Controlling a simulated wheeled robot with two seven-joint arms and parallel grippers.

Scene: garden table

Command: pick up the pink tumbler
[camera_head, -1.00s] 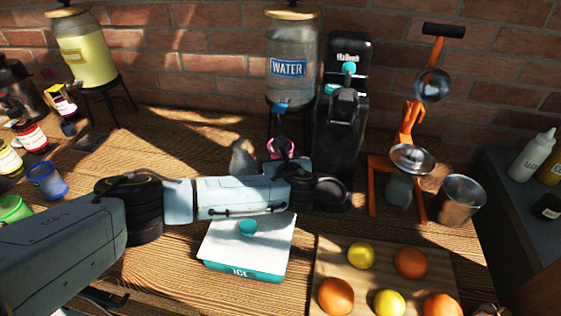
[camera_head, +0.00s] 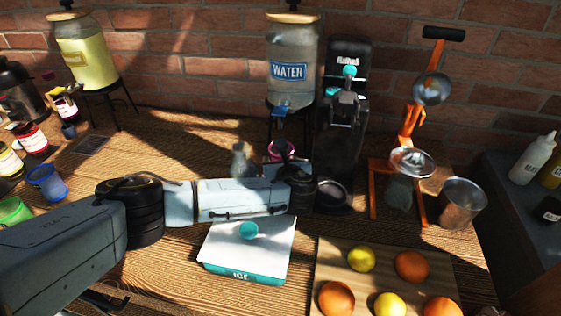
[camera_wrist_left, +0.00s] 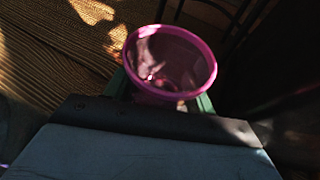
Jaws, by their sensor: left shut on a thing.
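The pink tumbler (camera_head: 282,149) stands beneath the water dispenser, mostly hidden behind my left wrist in the head view. In the left wrist view the tumbler (camera_wrist_left: 170,62) is upright with its open rim facing the camera. My left gripper (camera_wrist_left: 160,95) is shut on the tumbler, with a green-edged finger showing on each side of its body. In the head view the left fingers are hidden behind the wrist. I cannot tell whether the tumbler's base touches the table. My right gripper is not in either view.
The water dispenser (camera_head: 292,62) stands on a black stand behind the tumbler, and a black machine (camera_head: 342,120) is close on the right. A white-lidded ice box (camera_head: 262,262) lies in front, below my arm. A fruit board (camera_head: 383,262) is at the front right.

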